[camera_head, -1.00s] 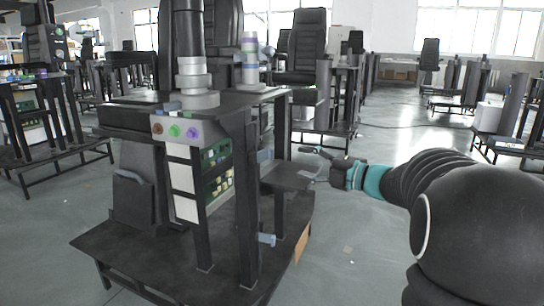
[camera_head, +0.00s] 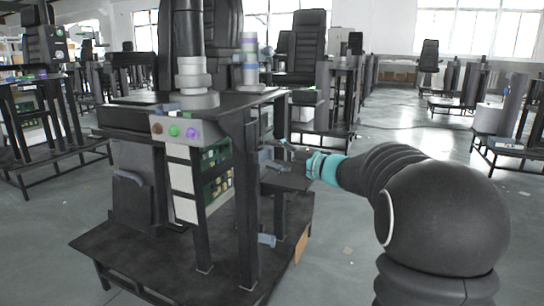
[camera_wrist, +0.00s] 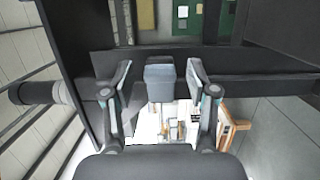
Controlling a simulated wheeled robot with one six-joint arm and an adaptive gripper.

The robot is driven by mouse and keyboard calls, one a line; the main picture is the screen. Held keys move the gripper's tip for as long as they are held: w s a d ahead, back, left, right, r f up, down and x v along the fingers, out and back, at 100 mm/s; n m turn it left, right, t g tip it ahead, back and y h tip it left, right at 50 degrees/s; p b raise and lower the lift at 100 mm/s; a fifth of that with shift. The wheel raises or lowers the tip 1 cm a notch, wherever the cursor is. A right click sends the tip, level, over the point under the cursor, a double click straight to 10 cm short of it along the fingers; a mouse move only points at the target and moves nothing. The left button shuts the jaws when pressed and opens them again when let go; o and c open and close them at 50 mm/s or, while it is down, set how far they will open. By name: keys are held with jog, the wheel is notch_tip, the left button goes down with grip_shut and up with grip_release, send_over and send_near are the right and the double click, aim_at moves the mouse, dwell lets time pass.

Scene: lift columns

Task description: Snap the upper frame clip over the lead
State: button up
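The upper frame clip (camera_wrist: 160,82) is a blue-grey block at a dark frame bar, in the middle of the wrist view. In the head view the upper clip (camera_head: 264,156) shows at the right side of the machine frame, partly hidden. My gripper (camera_wrist: 159,70) is open, with one finger on each side of the clip and a gap on both sides. In the head view my gripper (camera_head: 284,151) reaches in from the right, beside the frame post. I cannot make out the lead in either view.
A lower blue-grey clip (camera_head: 267,240) sits on the same frame, near the base platform (camera_head: 150,262). A dark shelf (camera_head: 286,180) stands out just below my gripper. Green circuit boards (camera_head: 216,170) sit inside the frame.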

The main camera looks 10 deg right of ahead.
grip_shut()
jog(key=shift+w+a+n+g+y+p, duration=0.15)
jog(key=shift+w+n+g+y+p, duration=0.15)
jog(key=shift+n+g+y+p, duration=0.4)
jog(key=shift+w+a+n+g+y+p, duration=0.1)
jog(key=shift+w+n+g+y+p, duration=0.2)
jog(key=shift+n+g+y+p, duration=0.35)
jog(key=shift+g, duration=0.25)
jog(key=shift+o, duration=0.5)
grip_release()
jog(key=v, duration=1.2)
